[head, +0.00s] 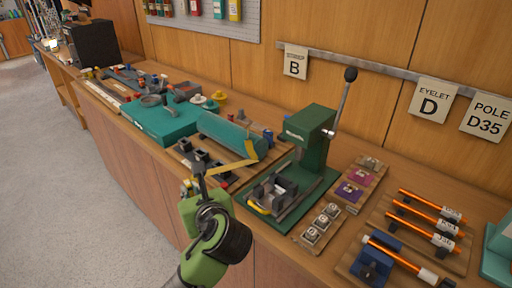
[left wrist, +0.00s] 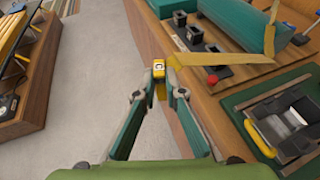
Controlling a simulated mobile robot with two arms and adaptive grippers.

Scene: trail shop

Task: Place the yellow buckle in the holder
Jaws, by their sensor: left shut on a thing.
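My left gripper (head: 199,167) is over the front edge of the bench, beside the wooden board with black blocks. In the left wrist view, its fingertips (left wrist: 159,76) are closed on the small yellow buckle (left wrist: 160,92), clear of the bench top. I cannot make out the buckle clearly in the head view. The green press (head: 312,135) stands to the right with a grey fixture (head: 275,190) on its base. The fixture (left wrist: 288,122) also shows at the right of the left wrist view. I cannot tell which fixture is the holder. My right gripper is not in view.
A yellow strap (head: 230,165) lies close to my left gripper, by a teal roll (head: 232,135). A red knob (left wrist: 212,77) rises from the board's edge. Small trays and orange poles (head: 430,206) lie to the right. The grey floor (head: 75,205) in front is clear.

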